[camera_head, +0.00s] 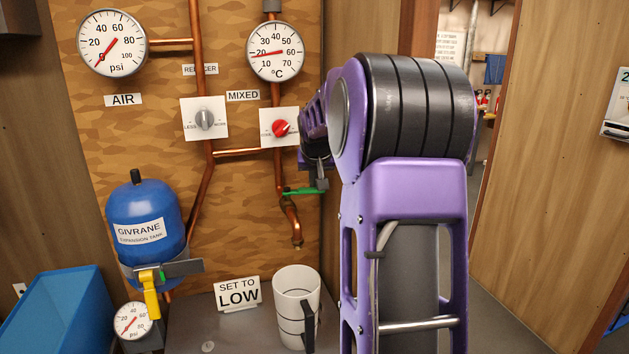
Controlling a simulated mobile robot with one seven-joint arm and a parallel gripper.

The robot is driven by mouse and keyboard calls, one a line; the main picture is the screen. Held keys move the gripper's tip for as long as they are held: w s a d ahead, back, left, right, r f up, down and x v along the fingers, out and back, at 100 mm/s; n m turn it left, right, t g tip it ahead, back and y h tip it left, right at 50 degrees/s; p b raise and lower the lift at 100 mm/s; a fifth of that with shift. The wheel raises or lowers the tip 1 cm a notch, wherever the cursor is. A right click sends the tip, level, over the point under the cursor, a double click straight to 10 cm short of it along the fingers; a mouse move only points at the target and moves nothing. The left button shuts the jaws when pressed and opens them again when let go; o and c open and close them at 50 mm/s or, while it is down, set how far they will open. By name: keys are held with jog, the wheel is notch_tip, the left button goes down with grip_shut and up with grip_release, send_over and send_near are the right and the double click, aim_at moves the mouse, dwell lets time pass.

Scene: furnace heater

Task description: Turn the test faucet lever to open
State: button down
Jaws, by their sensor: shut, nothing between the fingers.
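The test faucet (290,215) is a copper pipe end with a downward spout, on the wooden panel left of my arm. Its green lever (300,191) lies roughly level and points right. My gripper (319,184) is shut, with its dark fingertips at the right end of the green lever. I cannot tell whether they touch it. My purple arm hides part of the gripper. A white mug (296,305) with dark bands and a dark handle stands below the spout.
A red knob (281,128) and a grey knob (204,119) sit above on white plates. A blue expansion tank (146,220) with a yellow lever (150,290) stands at left. A "SET TO LOW" sign (237,294) stands beside the mug. A blue bin (60,315) is at lower left.

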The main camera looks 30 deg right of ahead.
aim_at(312, 188)
jog(key=shift+s+a+f+m+h+b, duration=0.1)
jog(key=shift+s+a+m+h+b, duration=0.2)
jog(key=shift+m+b, duration=0.4)
jog(key=m+b, duration=0.1)
jog(key=s+a+m+g+h+b, duration=0.1)
jog(key=b, duration=0.1)
jog(key=shift+f, duration=0.2)
jog(key=m+g, duration=0.1)
jog(key=s+a+m+g+h+b, duration=0.1)
jog(key=m, duration=0.1)
jog(key=shift+s+r, duration=0.15)
jog(key=a+m+g, duration=0.1)
jog(key=m, duration=0.1)
jog(key=s+a+m+g+h+p, duration=0.1)
jog(key=m+g, duration=0.1)
jog(key=m, duration=0.1)
jog(key=a+m+g, duration=0.1)
jog(key=a+m, duration=0.1)
jog(key=shift+s+r+g, duration=0.2)
jog(key=shift+g, duration=0.2)
jog(key=shift+a+m+p, duration=0.3)
jog(key=shift+a+p, duration=0.1)
jog(key=shift+p, duration=0.05)
jog(key=shift+a, duration=0.1)
